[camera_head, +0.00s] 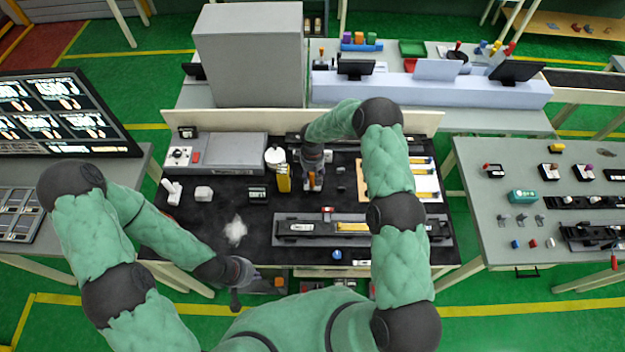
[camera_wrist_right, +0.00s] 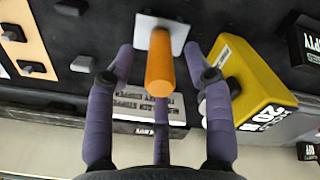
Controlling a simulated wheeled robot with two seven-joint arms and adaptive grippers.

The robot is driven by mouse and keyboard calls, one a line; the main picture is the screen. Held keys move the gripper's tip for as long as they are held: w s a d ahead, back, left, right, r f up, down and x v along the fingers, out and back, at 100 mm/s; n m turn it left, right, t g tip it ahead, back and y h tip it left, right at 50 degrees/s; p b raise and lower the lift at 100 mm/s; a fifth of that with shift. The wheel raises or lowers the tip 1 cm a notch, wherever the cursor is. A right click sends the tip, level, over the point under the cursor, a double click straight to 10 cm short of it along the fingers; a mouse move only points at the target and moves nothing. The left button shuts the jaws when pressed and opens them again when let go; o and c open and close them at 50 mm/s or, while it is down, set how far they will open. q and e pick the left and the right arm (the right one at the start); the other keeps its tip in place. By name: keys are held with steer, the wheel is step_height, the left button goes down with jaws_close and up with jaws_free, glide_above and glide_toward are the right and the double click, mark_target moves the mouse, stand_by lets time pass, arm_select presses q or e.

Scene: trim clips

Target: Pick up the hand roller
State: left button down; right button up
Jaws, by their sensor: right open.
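An upright orange handle on a pale grey plate, which looks like the hand roller (camera_wrist_right: 160,72), stands on the black mat in the right wrist view. In the head view the hand roller (camera_head: 313,184) shows only partly below my right gripper. My right gripper (camera_wrist_right: 162,75) is open, with its purple fingers on either side of the orange handle and visible gaps to it. In the head view my right gripper (camera_head: 312,172) points down over the table's middle. My left gripper (camera_head: 240,283) hangs at the table's front edge, away from the roller; its jaws are too small to read.
A yellow container (camera_wrist_right: 248,85) stands close beside the right gripper; it also shows in the head view (camera_head: 283,180). A long dark fixture (camera_head: 300,228) lies in front. A grey box (camera_head: 235,152) is at the back left. The black mat has some free room at left.

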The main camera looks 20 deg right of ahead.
steer(key=shift+s+f, duration=0.1)
steer(key=shift+f, duration=0.9)
jaws_close()
steer(key=shift+r, duration=0.2)
steer(key=shift+r, duration=0.5)
steer(key=s+a+r+b, duration=0.5)
steer(key=s+a+r, duration=0.3)
steer(key=s+r, duration=0.3)
steer(key=shift+a+r, duration=0.3)
steer(key=shift+r, duration=0.05)
